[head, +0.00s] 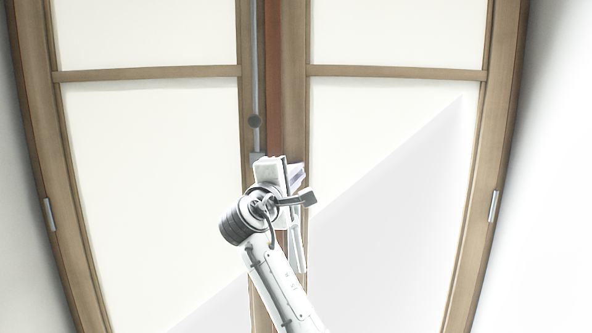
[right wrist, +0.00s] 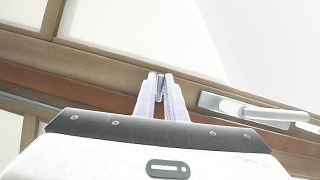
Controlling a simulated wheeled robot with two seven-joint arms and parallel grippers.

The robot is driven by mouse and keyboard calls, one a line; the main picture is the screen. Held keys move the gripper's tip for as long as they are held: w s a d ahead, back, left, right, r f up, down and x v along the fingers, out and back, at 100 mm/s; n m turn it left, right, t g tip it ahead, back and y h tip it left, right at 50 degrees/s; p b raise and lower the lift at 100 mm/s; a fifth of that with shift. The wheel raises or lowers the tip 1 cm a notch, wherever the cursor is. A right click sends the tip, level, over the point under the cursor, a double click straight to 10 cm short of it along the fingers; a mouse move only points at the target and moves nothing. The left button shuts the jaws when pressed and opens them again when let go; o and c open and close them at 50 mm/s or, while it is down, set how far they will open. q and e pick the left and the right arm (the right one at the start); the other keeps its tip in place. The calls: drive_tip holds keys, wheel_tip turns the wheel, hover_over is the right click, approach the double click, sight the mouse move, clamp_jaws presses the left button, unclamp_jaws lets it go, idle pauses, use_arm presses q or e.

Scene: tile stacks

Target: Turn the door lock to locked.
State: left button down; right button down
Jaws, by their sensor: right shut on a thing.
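The door (head: 274,70) has two tall wooden-framed leaves with pale panels, meeting at a reddish-brown centre strip. My right gripper (head: 297,172) is up at this middle seam in the head view, its fingertips mostly hidden by its own body. In the right wrist view, its two pale fingers (right wrist: 161,86) are closed together on a small grey metal piece (right wrist: 160,82) on the door frame. This looks like the lock's turn piece; most of it is hidden between the fingers, and I cannot tell its angle. My left gripper is not in view.
A light lever handle (right wrist: 262,113) on a metal plate is right of the fingers in the right wrist view. Metal hinges (head: 494,206) sit on the outer frames.

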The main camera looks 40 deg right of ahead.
drive_tip(key=shift+m, duration=0.6)
drive_tip(key=c, duration=2.2)
unclamp_jaws()
drive_tip(key=shift+o, duration=0.2)
drive_tip(key=v, duration=1)
drive_tip(key=shift+a+r+b, duration=0.15)
drive_tip(key=shift+r+b, duration=0.1)
drive_tip(key=shift+b, duration=0.15)
